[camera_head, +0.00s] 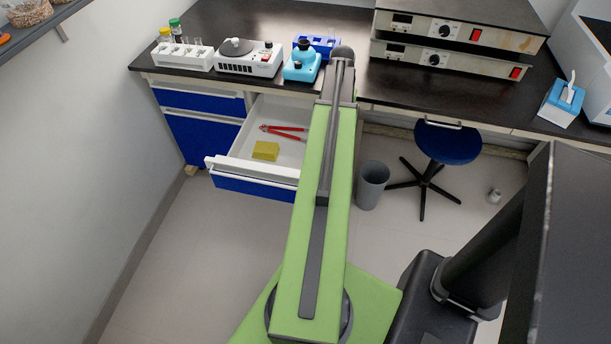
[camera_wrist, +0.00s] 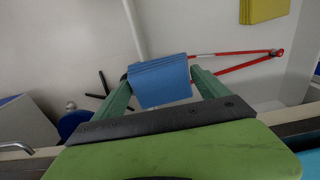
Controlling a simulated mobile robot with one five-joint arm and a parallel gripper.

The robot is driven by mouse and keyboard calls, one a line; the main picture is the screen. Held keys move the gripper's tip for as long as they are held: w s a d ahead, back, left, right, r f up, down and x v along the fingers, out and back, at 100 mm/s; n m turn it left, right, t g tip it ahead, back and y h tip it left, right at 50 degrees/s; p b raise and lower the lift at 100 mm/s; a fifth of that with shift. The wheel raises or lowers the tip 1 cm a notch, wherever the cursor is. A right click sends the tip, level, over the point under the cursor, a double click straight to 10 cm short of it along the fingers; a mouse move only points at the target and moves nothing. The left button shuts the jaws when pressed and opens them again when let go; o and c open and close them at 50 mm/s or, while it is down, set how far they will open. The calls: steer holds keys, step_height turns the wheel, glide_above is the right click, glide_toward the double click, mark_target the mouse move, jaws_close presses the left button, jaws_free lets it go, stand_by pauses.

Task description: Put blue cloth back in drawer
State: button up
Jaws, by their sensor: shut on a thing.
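In the wrist view, my gripper (camera_wrist: 162,85) is shut on a folded blue cloth (camera_wrist: 160,80), held between its two green fingers. The white drawer (camera_head: 222,164) stands open below the left part of the bench. In the wrist view, the cloth overlaps the drawer's pale side edge (camera_wrist: 133,28), with the inside to its right; its height above the drawer cannot be told. A yellow folded cloth or sponge (camera_head: 265,151) and a red-handled tool (camera_head: 284,128) lie inside; both also show in the wrist view. In the head view, my arm hides the gripper and blue cloth.
The dark bench top (camera_head: 400,92) carries a white stirrer-like device (camera_head: 250,62), a turquoise device (camera_head: 302,65) and stacked metal units (camera_head: 445,45). A grey bin (camera_head: 371,185) and a blue stool (camera_head: 447,145) stand right of the drawer. Floor left of the drawer is clear.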

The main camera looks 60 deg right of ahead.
steer(key=w+a+f+b, duration=0.2)
steer(key=a, duration=0.1)
steer(key=w+a+f+b, duration=0.2)
steer(key=a+f, duration=0.1)
steer(key=w+a+f+b, duration=0.2)
steer(key=a, duration=0.2)
steer(key=shift+f+b, duration=0.2)
steer(key=shift+b, duration=0.2)
step_height(320, 180, down, 4)
steer(key=b, duration=0.4)
steer(key=shift+d+f, duration=0.1)
steer(key=shift+f, duration=0.1)
steer(key=shift+r, duration=0.25)
steer(key=shift+f, duration=0.25)
steer(key=o, duration=1.1)
steer(key=shift+r, duration=0.1)
steer(key=shift+c, duration=0.2)
steer(key=shift+r, duration=0.1)
step_height(320, 180, up, 12)
steer(key=p, duration=1.2)
